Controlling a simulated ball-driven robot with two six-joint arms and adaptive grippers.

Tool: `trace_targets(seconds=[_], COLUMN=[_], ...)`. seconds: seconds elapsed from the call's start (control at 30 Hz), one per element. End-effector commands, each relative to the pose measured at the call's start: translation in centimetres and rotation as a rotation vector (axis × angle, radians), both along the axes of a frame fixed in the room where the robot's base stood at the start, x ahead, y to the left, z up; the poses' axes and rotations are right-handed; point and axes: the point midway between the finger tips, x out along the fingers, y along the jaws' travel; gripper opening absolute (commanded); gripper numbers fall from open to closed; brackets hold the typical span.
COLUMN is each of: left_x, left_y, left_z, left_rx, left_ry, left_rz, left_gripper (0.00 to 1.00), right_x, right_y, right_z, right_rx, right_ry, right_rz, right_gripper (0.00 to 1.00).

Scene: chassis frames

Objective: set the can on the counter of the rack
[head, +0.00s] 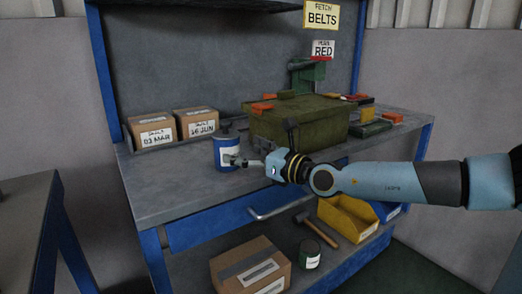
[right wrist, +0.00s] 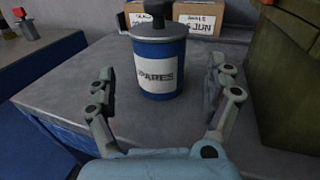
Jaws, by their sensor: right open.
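A blue can (head: 227,152) with a white label stands upright on the grey counter (head: 180,190) of the rack. In the right wrist view the can (right wrist: 158,88) has a grey lid with a dark knob, and its label reads "SPARES", partly cut off. My right gripper (head: 238,160) is open at the can's near right side. In the right wrist view its fingers (right wrist: 160,80) appear to either side of the can, with gaps showing. A second, dark green can (head: 309,254) with a white label stands on the lower shelf. My left gripper is not in view.
Two labelled cardboard boxes (head: 152,131) stand behind the blue can. A big olive case (head: 300,122) stands right of it on the counter. The lower shelf holds a carton (head: 248,268), a hammer (head: 318,231) and a yellow bin (head: 348,219). The counter's front left is clear.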

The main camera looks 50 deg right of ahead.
Motion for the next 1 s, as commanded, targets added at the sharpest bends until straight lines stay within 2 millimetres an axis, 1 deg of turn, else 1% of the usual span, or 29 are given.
trace_targets(seconds=[0.03, 0.1, 0.2, 0.33, 0.47, 1.0], left_x=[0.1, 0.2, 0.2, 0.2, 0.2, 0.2], left_y=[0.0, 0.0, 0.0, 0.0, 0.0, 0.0], left_z=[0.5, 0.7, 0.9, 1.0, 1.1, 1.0], left_rx=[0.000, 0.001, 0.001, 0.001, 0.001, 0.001], left_ry=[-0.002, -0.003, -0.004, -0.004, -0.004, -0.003], left_rz=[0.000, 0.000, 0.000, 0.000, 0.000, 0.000], left_gripper=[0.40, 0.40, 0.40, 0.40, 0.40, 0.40], right_x=[-1.2, -2.6, -4.1, -5.3, -5.7, -5.7], right_y=[0.0, 0.0, 0.0, 0.0, 0.0, 0.0], right_z=[0.1, 0.0, 0.0, 0.0, 0.0, 0.0], right_rx=[-0.002, -0.002, -0.002, 0.000, 0.000, 0.002], right_ry=[0.005, 0.006, 0.004, 0.002, 0.000, -0.001], right_rz=[0.003, 0.003, 0.002, 0.001, 0.000, -0.001], right_gripper=[0.86, 0.86, 0.86, 0.86, 0.86, 0.86])
